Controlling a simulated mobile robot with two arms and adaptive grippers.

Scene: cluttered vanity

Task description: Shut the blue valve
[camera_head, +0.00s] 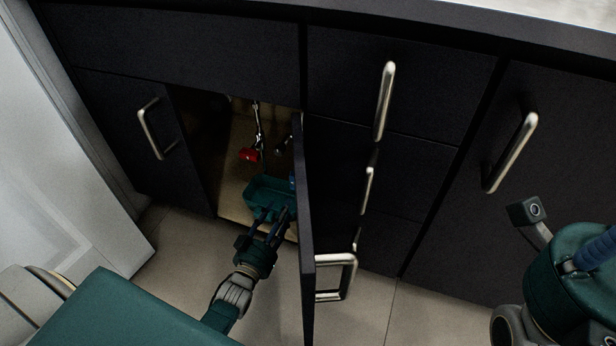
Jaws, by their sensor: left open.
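I cannot tell whether the fingers touch the bin. A small blue piece (292,183) shows at the bin's right end, beside the open door; it may be the blue valve, but it is too small and partly hidden to be sure. A red valve handle (249,155) sits farther in, below a metal pipe (258,125). My right arm shows at the lower right, but its fingers are not visible.
The open cabinet door (306,230) stands edge-on just right of my left gripper, with its metal handle (336,277) facing right. Closed dark drawers and doors with metal handles (385,100) flank the opening. A white door (60,150) is at the left. Tiled floor (365,312) lies below.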

